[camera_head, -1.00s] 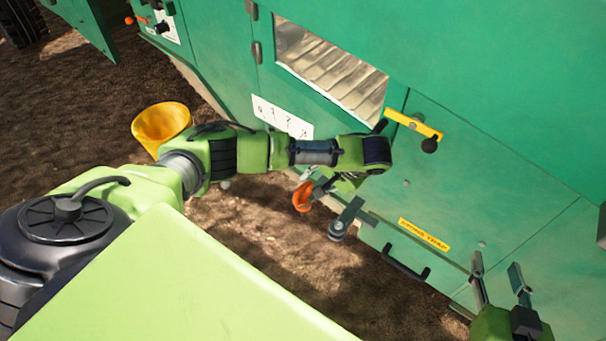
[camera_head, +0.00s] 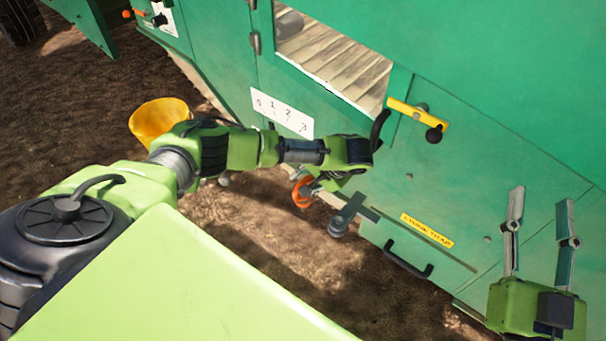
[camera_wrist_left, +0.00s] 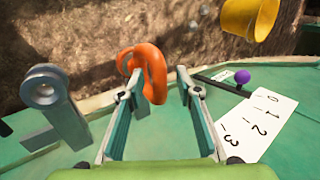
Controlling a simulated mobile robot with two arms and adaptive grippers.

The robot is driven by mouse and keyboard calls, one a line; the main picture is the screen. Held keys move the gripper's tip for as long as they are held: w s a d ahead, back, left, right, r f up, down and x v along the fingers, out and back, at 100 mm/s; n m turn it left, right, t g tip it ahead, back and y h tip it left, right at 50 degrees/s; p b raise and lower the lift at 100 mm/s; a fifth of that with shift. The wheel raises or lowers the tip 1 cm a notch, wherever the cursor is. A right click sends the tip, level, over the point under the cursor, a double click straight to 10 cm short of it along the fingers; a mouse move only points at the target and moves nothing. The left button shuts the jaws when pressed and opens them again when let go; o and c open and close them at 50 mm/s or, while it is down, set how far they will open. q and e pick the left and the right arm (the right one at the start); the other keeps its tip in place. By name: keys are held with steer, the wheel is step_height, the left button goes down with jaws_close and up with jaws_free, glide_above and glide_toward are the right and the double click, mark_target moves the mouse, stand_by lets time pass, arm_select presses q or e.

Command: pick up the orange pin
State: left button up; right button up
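The orange pin (camera_wrist_left: 152,75), a curved loop, shows in the left wrist view between the fingertips of my left gripper (camera_wrist_left: 158,82). Both fingers are apart, with a gap to the right finger. The pin overlaps the left fingertip in the picture; I cannot tell whether they touch. In the head view the pin (camera_head: 301,194) shows low beside the green machine, partly hidden by my left gripper (camera_head: 318,184). My right gripper (camera_head: 540,225) is open and empty in front of the machine panel at the lower right.
The green machine wall (camera_head: 480,130) fills the right side. A yellow lever (camera_head: 412,113), a black handle (camera_head: 408,262) and a grey bracket (camera_head: 345,214) stick out from it. A number plate (camera_head: 283,115) lies behind my left arm. A yellow bucket (camera_head: 157,121) is at the left, above bare soil.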

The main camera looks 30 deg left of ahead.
arm_select(q)
jaws_close()
arm_select(e)
steer(key=shift+r, duration=0.2)
arm_select(q)
steer(key=shift+r, duration=0.1)
arm_select(e)
steer(key=shift+f, duration=0.15)
arm_select(q)
steer(key=shift+r, duration=0.15)
step_height(320, 180, up, 4)
steer(key=shift+r+p, duration=0.15)
steer(key=shift+p, duration=1)
step_height(320, 180, up, 5)
steer(key=shift+f+p, duration=0.15)
steer(key=shift+p, duration=0.75)
steer(key=shift+r, duration=0.25)
arm_select(e)
steer(key=s+d+f+g+h, duration=0.1)
steer(key=f+g, duration=0.4)
steer(key=f, duration=0.5)
steer(key=s+d+f+g+h, duration=0.2)
steer(key=s+f+g, duration=0.3)
steer(key=f, duration=0.4)
steer(key=shift+s+d+f+g, duration=0.35)
steer(key=shift+d+g, duration=0.15)
steer(key=shift+d, duration=0.15)
